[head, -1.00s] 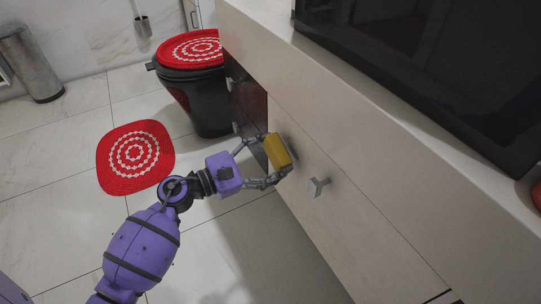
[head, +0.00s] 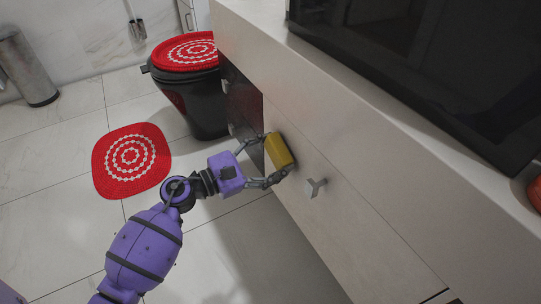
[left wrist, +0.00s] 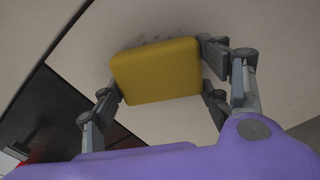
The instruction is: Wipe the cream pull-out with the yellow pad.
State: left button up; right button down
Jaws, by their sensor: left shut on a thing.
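The yellow pad (head: 280,150) is held in my left gripper (head: 277,154), whose two fingers close on its opposite ends. The pad is at the cream pull-out (head: 345,225), the pale front panel of the cabinet; it looks against the panel or very close to it. In the left wrist view the pad (left wrist: 157,72) lies across the cream surface (left wrist: 110,30), with faint grey marks or shadow along its upper edge. My right gripper is in neither view.
A dark panel (head: 243,105) adjoins on the left. A black toilet with a red cover (head: 188,52) stands behind. A red mat (head: 131,160) lies on the open tiled floor.

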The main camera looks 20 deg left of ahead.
aim_at(280, 166)
pick_arm(q)
jog(key=shift+w+d, duration=0.15)
jog(key=shift+w, duration=0.05)
jog(key=shift+s+d+p, duration=0.4)
jog(key=shift+s+d, duration=0.55)
jog(key=shift+d, duration=0.15)
jog(key=shift+s+d, duration=0.35)
jog(key=shift+d, duration=0.05)
jog(key=shift+w+d, duration=0.1)
jog(key=shift+w, duration=0.1)
